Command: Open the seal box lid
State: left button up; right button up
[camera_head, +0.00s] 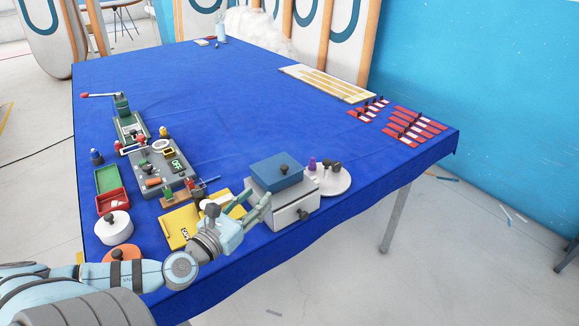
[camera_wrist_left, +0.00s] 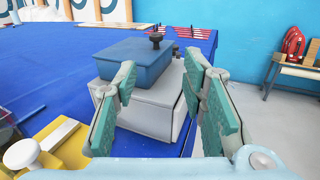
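The seal box (camera_head: 290,205) is a pale grey box near the table's front edge, with a dark knob on its front. Its blue lid (camera_head: 272,173) lies on top, seemingly closed, and has a dark round knob (camera_head: 284,169). In the left wrist view the blue lid (camera_wrist_left: 138,65) and its knob (camera_wrist_left: 156,40) are ahead, above the grey body (camera_wrist_left: 150,108). My left gripper (camera_head: 254,203) is just left of the box, its fingers spread and pointing at it. In the left wrist view my left gripper (camera_wrist_left: 162,80) is open, with nothing held between its fingers. My right gripper is out of view.
A yellow case (camera_head: 182,226) lies beside my left gripper. A round white plate (camera_head: 334,182) with small stampers is right of the box. A grey device (camera_head: 150,165), green and red trays and a white pot (camera_head: 113,228) fill the left side. The table's middle is clear.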

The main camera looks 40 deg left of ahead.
pick_arm(q)
jog(key=b, duration=0.1)
send_near(282, 169)
jog(key=w, duration=0.1)
jog(key=w+p, duration=0.1)
jog(key=w, duration=0.1)
jog(key=w+p, duration=0.1)
jog(key=w, duration=0.2)
jog(key=w+p, duration=0.1)
jog(key=w, duration=0.2)
jog(key=shift+a+p, duration=0.35)
jog(key=shift+p, duration=0.05)
jog(key=shift+s, duration=0.1)
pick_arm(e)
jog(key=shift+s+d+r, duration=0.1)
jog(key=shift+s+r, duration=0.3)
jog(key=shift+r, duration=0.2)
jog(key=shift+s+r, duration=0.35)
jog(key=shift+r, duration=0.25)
pick_arm(q)
grip_shut()
